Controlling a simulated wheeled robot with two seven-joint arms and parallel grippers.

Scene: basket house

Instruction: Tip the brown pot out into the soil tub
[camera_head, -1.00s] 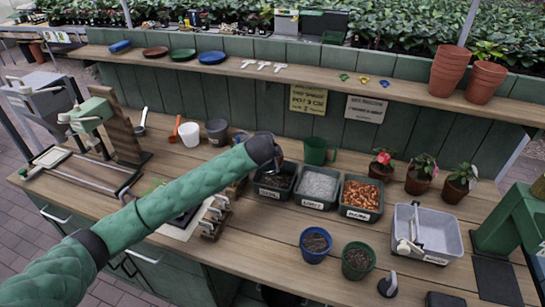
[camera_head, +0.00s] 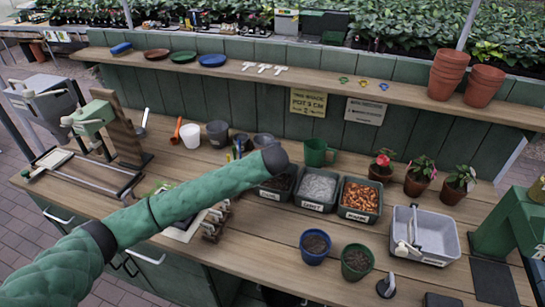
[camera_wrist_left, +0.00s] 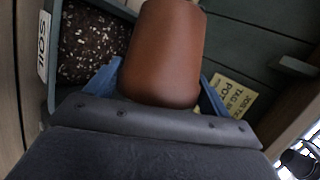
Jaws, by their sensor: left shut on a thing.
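A smooth brown pot (camera_wrist_left: 165,55) fills the middle of the left wrist view. My left gripper (camera_wrist_left: 160,88) is shut on it, with a blue finger on each side. The pot's mouth is not visible, and I cannot tell what it holds. The soil tub (camera_wrist_left: 52,60), labelled SOIL, is beside the pot in that view, with dark speckled soil in it. The pot and left fingers are hidden there. My right gripper is not in view.
A tub of grey grit (camera_head: 317,188) and a tub of orange pieces (camera_head: 360,198) stand to the right of the soil tub. Blue (camera_head: 315,245) and green (camera_head: 356,262) pots stand in front. Potted plants (camera_head: 420,176) stand further right.

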